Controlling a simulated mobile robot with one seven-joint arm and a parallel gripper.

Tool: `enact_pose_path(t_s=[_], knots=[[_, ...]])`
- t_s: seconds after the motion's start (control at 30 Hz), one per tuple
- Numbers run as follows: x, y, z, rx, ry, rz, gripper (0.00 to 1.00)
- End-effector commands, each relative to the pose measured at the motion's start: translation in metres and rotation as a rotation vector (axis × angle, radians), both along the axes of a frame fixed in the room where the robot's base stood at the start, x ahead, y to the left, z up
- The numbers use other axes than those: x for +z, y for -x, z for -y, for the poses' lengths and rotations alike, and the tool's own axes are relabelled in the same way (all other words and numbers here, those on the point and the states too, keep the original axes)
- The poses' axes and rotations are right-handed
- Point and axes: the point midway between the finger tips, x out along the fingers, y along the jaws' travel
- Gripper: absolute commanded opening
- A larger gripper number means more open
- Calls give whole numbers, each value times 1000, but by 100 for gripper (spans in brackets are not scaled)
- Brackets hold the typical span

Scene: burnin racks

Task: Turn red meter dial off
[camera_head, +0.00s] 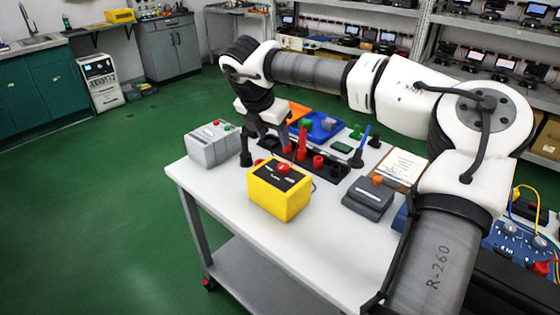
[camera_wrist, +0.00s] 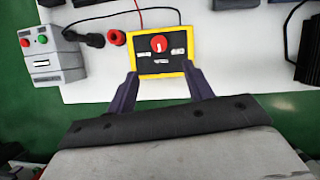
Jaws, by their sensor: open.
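The yellow meter box (camera_head: 278,196) stands near the front edge of the white table. It has a dark top panel with a red dial (camera_head: 283,168). In the wrist view the box (camera_wrist: 162,70) lies just beyond my fingertips, and the red dial (camera_wrist: 159,44) sits at the upper middle of its panel with small white labels around it. My gripper (camera_wrist: 163,82) is open and empty. Its two fingers are spread at either side of the box's near edge; whether they touch it I cannot tell.
A grey box with red and green buttons (camera_head: 213,144) stands left of the yellow box. A grey box with an orange knob (camera_head: 368,197) stands to the right. Red and black leads and a blue tray (camera_head: 322,127) lie behind. Green floor is free at the left.

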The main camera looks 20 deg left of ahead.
Motion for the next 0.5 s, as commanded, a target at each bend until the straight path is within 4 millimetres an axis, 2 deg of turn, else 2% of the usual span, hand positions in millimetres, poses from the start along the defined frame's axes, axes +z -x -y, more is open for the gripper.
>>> enact_pose_path(t_s=[0.3,0.5], knots=[[-60,-23,4,5,-2,-9,52],[-93,-36,7,6,-3,-8,52]])
